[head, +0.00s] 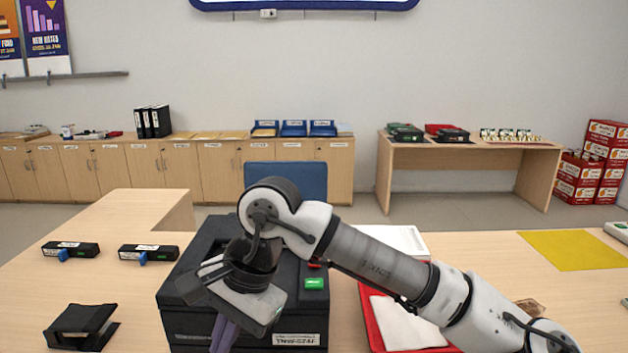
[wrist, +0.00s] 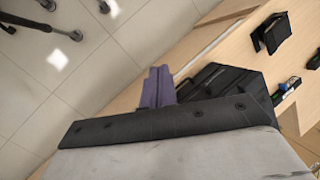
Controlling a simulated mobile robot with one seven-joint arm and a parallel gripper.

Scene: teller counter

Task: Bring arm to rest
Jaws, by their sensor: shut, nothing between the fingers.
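My gripper (head: 224,335) hangs at the end of my bent arm in the head view, in front of a black boxy machine (head: 190,285) on the counter. Its purple fingers point down and are closed together, with nothing between them. The fingers also show in the wrist view (wrist: 158,87), above the counter edge and the floor. The black machine (wrist: 215,82) is beside them there. My arm reaches in from the lower right and hides part of the machine and of a red tray (head: 368,318).
Two black devices with blue tabs (head: 70,250) (head: 148,253) and a black stand (head: 82,327) are on the left counter. A yellow mat (head: 572,250) lies at the right. A blue chair back (head: 287,181) stands behind the machine. The counter is clear between the devices and the stand.

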